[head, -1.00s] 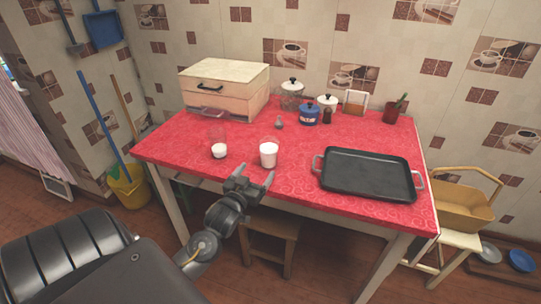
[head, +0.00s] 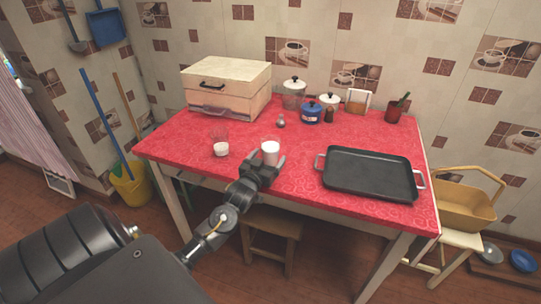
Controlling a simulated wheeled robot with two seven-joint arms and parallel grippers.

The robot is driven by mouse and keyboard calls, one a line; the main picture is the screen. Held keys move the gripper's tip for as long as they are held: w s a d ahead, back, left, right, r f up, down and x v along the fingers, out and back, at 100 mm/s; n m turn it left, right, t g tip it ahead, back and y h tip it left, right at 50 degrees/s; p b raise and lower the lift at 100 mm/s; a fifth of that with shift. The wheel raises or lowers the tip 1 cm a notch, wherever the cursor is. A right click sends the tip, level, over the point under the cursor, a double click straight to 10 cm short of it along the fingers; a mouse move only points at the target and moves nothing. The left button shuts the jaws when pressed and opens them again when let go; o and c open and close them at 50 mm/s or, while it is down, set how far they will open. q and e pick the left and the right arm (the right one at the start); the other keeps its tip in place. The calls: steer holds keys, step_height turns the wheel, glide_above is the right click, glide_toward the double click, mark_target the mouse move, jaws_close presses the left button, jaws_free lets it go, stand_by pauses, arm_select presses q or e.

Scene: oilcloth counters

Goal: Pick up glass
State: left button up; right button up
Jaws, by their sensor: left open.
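A glass with white contents (head: 270,147) stands upright on the red table, near its front edge. A second glass with a white layer at its bottom (head: 221,148) stands to its left. My left gripper (head: 262,162) is open at the front of the right-hand glass, with its fingers reaching toward the lower part of it. I cannot tell whether the fingers touch the glass. The gripper hides the bottom of this glass. My right gripper is not in view.
The red-covered table (head: 300,139) holds a black tray (head: 370,174) at the right. A wooden bread box (head: 226,86) stands at the back left. A blue pot (head: 311,115), jars and a small shaker (head: 281,121) stand at the back. A stool (head: 272,223) is under the table.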

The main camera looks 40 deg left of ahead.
arm_select(q)
steer(key=shift+c, duration=0.4)
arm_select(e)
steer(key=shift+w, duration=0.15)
arm_select(q)
steer(key=c, duration=1.2)
steer(key=shift+c, duration=0.3)
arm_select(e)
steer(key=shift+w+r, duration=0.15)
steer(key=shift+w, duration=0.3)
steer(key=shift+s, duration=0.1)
